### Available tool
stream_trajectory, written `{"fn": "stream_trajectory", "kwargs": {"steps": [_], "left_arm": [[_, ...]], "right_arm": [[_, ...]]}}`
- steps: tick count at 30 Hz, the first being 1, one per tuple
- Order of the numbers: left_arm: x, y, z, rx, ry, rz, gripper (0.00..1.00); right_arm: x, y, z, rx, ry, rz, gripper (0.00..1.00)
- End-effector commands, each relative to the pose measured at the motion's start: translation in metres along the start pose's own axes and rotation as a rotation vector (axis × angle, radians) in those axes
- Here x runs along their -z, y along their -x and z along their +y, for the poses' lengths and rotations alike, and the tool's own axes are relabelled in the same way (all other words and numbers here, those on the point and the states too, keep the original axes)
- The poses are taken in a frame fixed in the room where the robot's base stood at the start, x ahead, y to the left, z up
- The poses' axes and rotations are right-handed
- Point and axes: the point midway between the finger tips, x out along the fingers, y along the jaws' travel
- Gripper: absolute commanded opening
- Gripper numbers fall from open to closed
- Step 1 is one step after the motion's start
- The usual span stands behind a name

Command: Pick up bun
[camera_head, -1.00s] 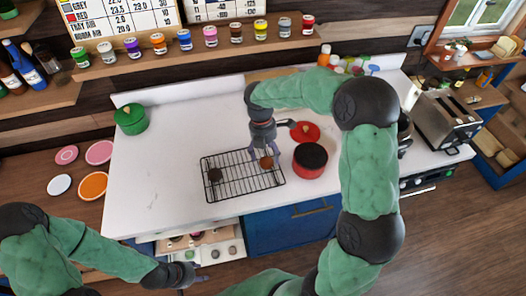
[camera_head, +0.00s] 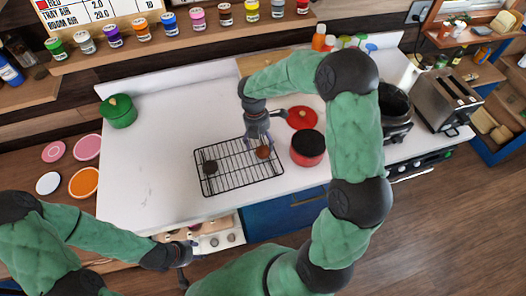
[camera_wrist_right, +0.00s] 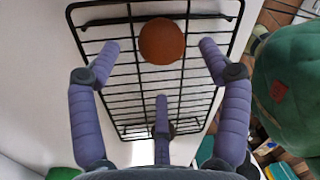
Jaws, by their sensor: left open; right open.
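A round brown bun (camera_head: 263,152) sits on the right part of a black wire rack (camera_head: 238,187) on the white counter. In the right wrist view the bun (camera_wrist_right: 162,41) is near the top middle, between the two side fingers, with the third finger below it. My right gripper (camera_head: 262,141) is open and close above the bun; I cannot tell whether any finger touches it. Its fingers (camera_wrist_right: 159,62) also show in the right wrist view. A darker round piece (camera_head: 210,167) lies on the rack's left part. My left gripper (camera_head: 187,262) is open, low in front of the counter, away from the bun.
A red pot (camera_head: 308,149) stands close to the rack's right, with a red lid (camera_head: 302,117) behind it. A green pot (camera_head: 119,111) stands at the counter's left end. A toaster (camera_head: 440,98) is at the far right. The counter left of the rack is clear.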

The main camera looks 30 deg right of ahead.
Motion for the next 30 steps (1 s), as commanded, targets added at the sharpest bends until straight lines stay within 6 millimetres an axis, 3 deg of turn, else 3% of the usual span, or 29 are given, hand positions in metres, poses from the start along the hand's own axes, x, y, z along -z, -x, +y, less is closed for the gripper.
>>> {"fn": "stream_trajectory", "kwargs": {"steps": [7, 17, 23, 30], "left_arm": [[0.000, -0.005, -0.002, 0.000, 0.000, 0.000, 0.47], [0.000, -0.005, -0.002, 0.000, 0.000, 0.000, 0.47], [0.000, -0.005, -0.002, 0.000, 0.000, 0.000, 0.47], [0.000, -0.005, -0.002, 0.000, 0.000, 0.000, 0.47]], "right_arm": [[0.000, -0.036, -0.002, 0.003, 0.000, 0.001, 0.78], [0.000, -0.042, -0.002, 0.001, 0.001, 0.000, 0.78], [0.000, -0.042, -0.002, 0.001, 0.000, 0.000, 0.27], [0.000, -0.042, -0.002, 0.001, 0.000, 0.000, 0.23]]}}
